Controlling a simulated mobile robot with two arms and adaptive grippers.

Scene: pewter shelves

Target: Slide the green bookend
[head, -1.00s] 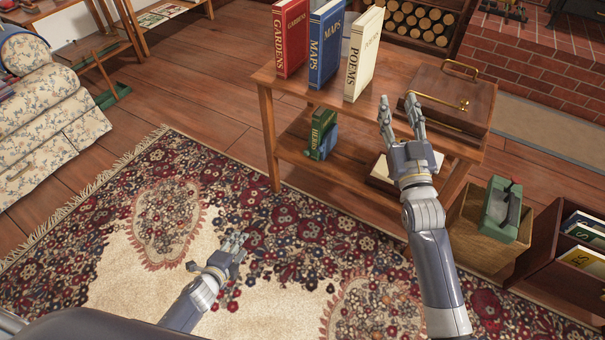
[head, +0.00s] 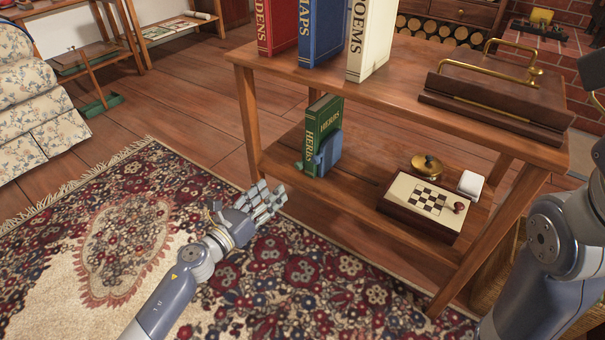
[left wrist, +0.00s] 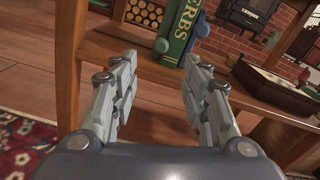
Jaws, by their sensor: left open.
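The green bookend (left wrist: 161,46) shows in the left wrist view as a small rounded green piece at the left foot of the green herbs book (left wrist: 182,28). In the head view the book (head: 316,135) stands upright on the table's lower shelf, and the bookend is mostly hidden there. A blue bookend (head: 329,152) stands at the book's right side. My left gripper (head: 268,199) is open and empty, in front of the shelf and below the book. In the left wrist view its fingers (left wrist: 160,62) point toward the shelf, apart from the bookend. My right gripper is out of view.
The lower shelf also holds a game box (head: 408,220), a brass lidded pot (head: 427,166) and a white piece (head: 470,185). A table leg (head: 247,118) rises left of the book. Upright books and a brass-handled case (head: 490,108) are on the top.

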